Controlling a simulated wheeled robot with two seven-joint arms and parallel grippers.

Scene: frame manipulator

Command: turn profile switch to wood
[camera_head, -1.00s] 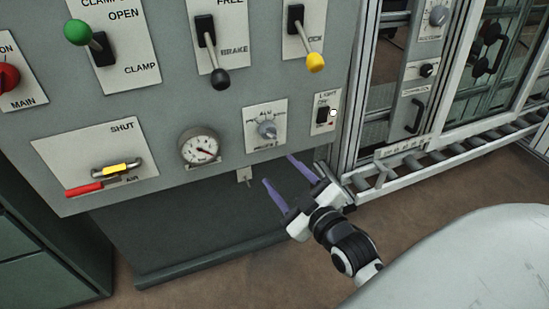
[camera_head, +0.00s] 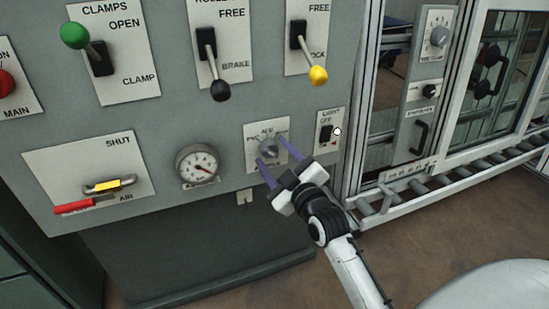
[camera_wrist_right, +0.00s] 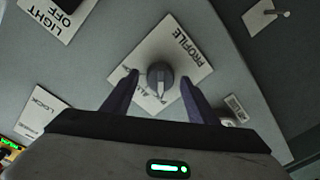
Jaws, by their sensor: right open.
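The profile switch (camera_head: 268,147) is a grey rotary knob on a white label plate (camera_head: 251,131) low on the grey control panel. In the right wrist view the knob (camera_wrist_right: 160,77) sits on its plate, and the word PROFILE is readable; the other lettering is partly hidden. My right gripper (camera_head: 273,153) is open, with its purple fingers pointing at the panel, one on each side of the knob. In the right wrist view the fingers (camera_wrist_right: 157,98) flank the knob with a gap on both sides. My left gripper is not in view.
A light switch (camera_head: 326,134) is just right of the profile plate and a pressure gauge (camera_head: 198,163) is to its left. Levers with black (camera_head: 220,90) and yellow (camera_head: 318,75) knobs are above. A roller conveyor (camera_head: 430,185) runs at the right.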

